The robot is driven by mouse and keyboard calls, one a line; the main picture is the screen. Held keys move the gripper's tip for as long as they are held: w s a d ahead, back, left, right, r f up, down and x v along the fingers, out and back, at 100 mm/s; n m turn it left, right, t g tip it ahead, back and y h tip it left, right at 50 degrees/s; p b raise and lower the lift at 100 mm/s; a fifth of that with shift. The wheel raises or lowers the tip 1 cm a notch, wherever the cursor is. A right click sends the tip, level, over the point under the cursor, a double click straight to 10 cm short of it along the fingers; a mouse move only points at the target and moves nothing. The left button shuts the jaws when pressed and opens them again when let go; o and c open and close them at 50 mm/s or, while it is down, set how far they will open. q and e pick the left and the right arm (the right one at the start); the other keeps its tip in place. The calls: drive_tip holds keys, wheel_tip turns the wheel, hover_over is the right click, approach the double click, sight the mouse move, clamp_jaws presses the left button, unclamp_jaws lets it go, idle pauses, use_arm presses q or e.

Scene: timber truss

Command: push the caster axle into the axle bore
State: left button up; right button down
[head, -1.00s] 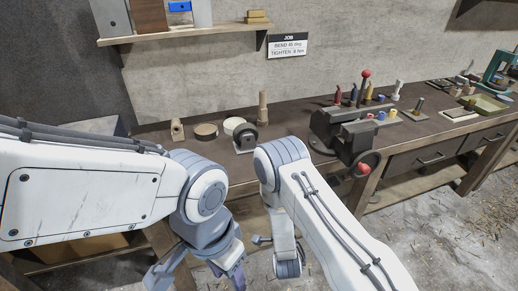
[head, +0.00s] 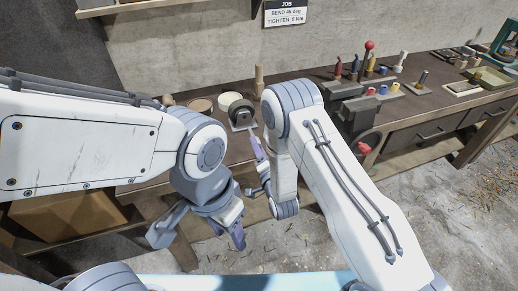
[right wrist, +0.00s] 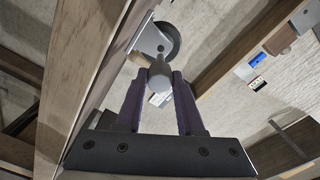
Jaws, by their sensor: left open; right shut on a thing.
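The caster (head: 241,112), a dark wheel in a grey metal bracket, stands near the bench's front edge in the head view. In the right wrist view the wheel (right wrist: 168,40) and pale bracket (right wrist: 149,42) show just past the fingertips. My right gripper (right wrist: 157,85) is shut on the grey caster axle (right wrist: 157,67), which points towards the caster. It overlaps the bracket in that view; I cannot tell whether they touch. My left gripper (head: 200,236) is open and empty, low in front of the bench.
A dark vise (head: 350,115) with a red-knobbed handle stands right of the caster. Round discs (head: 228,101) and a wooden peg (head: 259,80) stand behind it. My right forearm hides part of the bench.

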drive_tip(key=shift+b+x, duration=0.7)
drive_tip(key=shift+x, duration=1.7)
drive_tip(key=shift+b, duration=0.7)
drive_tip(key=shift+b+x, duration=1.75)
drive_tip(key=shift+x, duration=2)
drive_tip(key=shift+c, duration=2.2)
unclamp_jaws()
drive_tip(key=shift+r, duration=0.1)
drive_tip(key=shift+s, duration=0.1)
drive_tip(key=b+v, duration=0.2)
drive_tip(key=v, duration=0.8)
drive_tip(key=shift+s+d, duration=0.1)
drive_tip(key=shift+s, duration=0.05)
